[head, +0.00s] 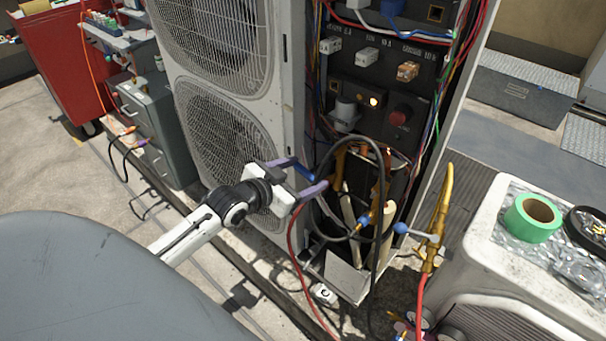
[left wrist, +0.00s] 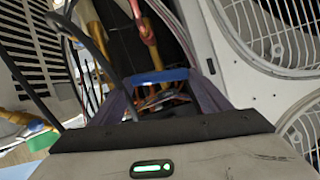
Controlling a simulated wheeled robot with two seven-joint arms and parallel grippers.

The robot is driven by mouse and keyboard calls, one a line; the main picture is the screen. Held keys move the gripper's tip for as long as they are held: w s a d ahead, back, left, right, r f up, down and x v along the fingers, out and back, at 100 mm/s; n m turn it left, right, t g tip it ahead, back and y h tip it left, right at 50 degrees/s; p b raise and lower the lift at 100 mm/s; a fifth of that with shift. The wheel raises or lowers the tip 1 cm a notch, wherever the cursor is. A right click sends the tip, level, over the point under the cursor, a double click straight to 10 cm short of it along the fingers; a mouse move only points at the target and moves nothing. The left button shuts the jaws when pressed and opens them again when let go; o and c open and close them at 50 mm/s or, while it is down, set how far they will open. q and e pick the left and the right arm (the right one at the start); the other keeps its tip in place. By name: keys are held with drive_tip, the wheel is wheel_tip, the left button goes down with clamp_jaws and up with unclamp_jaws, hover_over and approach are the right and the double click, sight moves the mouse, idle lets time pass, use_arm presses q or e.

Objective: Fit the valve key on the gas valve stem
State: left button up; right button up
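My left gripper (head: 307,172) is in front of the open condenser cabinet, its two purple fingers spread apart. I cannot tell which part is the gas valve stem. My right gripper is not in view.
A black hose (head: 385,165) loops before the fittings. A red hose (head: 295,245) hangs below my gripper. A brass valve with a blue knob (head: 436,225) stands right of the cabinet. A white unit (head: 480,262) carries green tape (head: 532,218). The fan housing (head: 225,140) is at left.

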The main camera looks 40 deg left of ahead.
use_arm(q)
drive_tip(key=c, duration=0.9)
drive_tip(key=shift+o, duration=0.2)
drive_tip(key=shift+s+f, duration=0.1)
drive_tip(key=shift+s, duration=0.1)
drive_tip(key=shift+s+p, duration=0.55)
drive_tip(key=shift+s, duration=0.1)
drive_tip(key=shift+s+a, duration=0.1)
drive_tip(key=shift+s, duration=0.05)
drive_tip(key=shift+s, duration=0.3)
drive_tip(key=shift+s+p, duration=0.1)
drive_tip(key=shift+p, duration=0.2)
drive_tip(key=shift+s+a+p, duration=0.15)
drive_tip(key=shift+s+p, duration=1.15)
drive_tip(key=shift+s, duration=0.65)
